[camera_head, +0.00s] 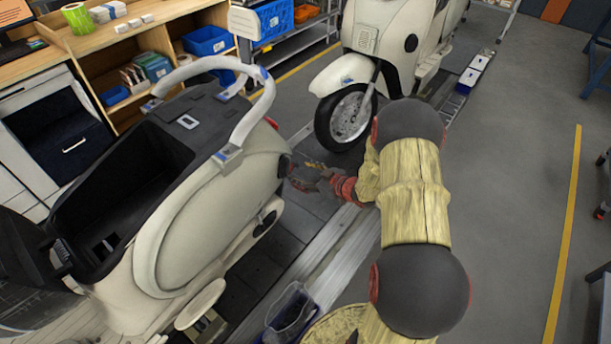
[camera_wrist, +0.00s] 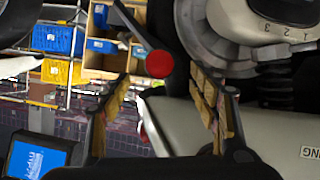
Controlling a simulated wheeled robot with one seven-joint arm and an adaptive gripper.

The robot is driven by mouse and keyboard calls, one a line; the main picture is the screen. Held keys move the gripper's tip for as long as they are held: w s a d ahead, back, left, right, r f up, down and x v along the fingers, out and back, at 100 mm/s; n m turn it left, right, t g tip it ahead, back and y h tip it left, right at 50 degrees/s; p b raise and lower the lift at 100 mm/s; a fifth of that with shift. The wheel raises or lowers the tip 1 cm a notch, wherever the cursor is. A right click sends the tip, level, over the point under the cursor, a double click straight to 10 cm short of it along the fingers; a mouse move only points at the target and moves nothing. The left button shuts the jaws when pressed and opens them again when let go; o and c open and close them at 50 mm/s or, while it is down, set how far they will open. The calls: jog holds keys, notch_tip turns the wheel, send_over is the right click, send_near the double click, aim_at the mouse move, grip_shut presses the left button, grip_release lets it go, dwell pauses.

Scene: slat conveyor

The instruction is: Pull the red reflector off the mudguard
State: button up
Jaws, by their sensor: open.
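A round red reflector (camera_wrist: 159,63) shows in the wrist view, at the end of a dark narrow part that looks like the mudguard (camera_wrist: 131,22). My gripper (camera_wrist: 160,82) is open, with one padded finger to the left and one to the right of the reflector in the picture. The reflector appears ahead of the fingertips and neither finger visibly touches it. In the head view, my gripper (camera_head: 306,177) is at the tail of the near cream scooter (camera_head: 215,225). I cannot make out the reflector clearly there.
A second cream scooter (camera_head: 382,55) stands beyond my gripper on the slat conveyor (camera_head: 330,245). A dark open bin (camera_head: 290,312) sits beside the near scooter, close to my arm. A wooden workbench (camera_head: 60,60) with blue bins is at the left. The grey floor at right is mostly clear.

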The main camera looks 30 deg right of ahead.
jog(key=b+x, duration=0.1)
jog(key=x, duration=0.5)
jog(key=shift+b, duration=0.3)
jog(key=shift+w+f, duration=0.1)
jog(key=shift+c, duration=0.8)
grip_shut()
jog(key=shift+d, duration=0.1)
dwell(0.4)
jog(key=shift+s+d+p, duration=0.25)
jog(key=shift+s+p, duration=0.05)
jog(key=shift+s, duration=0.55)
jog(key=shift+s+d, duration=0.1)
jog(key=shift+s, duration=0.25)
jog(key=s+d+p, duration=0.2)
jog(key=s+d, duration=0.1)
jog(key=s, duration=0.5)
jog(key=shift+s, duration=0.25)
dwell(0.3)
